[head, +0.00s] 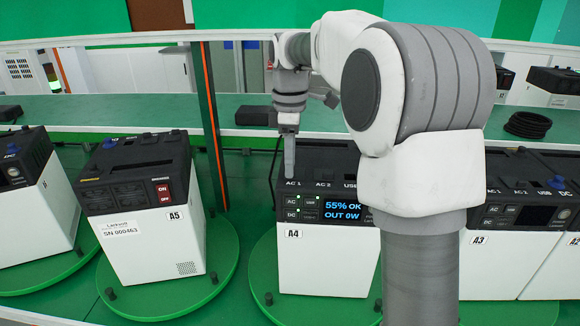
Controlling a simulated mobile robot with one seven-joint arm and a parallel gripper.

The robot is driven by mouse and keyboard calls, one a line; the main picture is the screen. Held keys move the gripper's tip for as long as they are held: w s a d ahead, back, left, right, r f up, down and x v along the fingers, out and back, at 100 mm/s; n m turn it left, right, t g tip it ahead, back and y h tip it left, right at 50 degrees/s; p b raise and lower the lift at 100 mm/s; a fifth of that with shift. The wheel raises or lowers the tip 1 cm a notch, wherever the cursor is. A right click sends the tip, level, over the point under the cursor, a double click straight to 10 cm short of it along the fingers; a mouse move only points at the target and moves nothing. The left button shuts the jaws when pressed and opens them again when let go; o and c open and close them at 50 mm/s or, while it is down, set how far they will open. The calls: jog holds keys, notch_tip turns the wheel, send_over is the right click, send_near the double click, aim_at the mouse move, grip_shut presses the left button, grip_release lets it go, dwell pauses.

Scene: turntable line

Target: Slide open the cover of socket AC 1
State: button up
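The power unit A4 (325,260) stands on a green turntable, white below with a black top. Its lit display (342,210) reads 55% OK, OUT 0W. The AC 1 label (294,183) is on the left of its top edge, with AC 2 and USB to the right. My gripper (289,172) points down, its tip just above the AC 1 label in the picture. Its fingers show as one narrow shape, so whether they are open is unclear. The AC 1 cover is not clearly visible; whether the tip touches it cannot be told.
Unit A5 (150,235) stands to the left on its own turntable (222,270), and unit A3 (495,262) to the right. My arm hides the right part of A4. A black cable coil (527,124) lies on the green shelf behind. An orange-edged post (212,125) rises left of A4.

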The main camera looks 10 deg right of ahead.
jog(key=shift+f, duration=0.6)
grip_shut()
dwell(1.1)
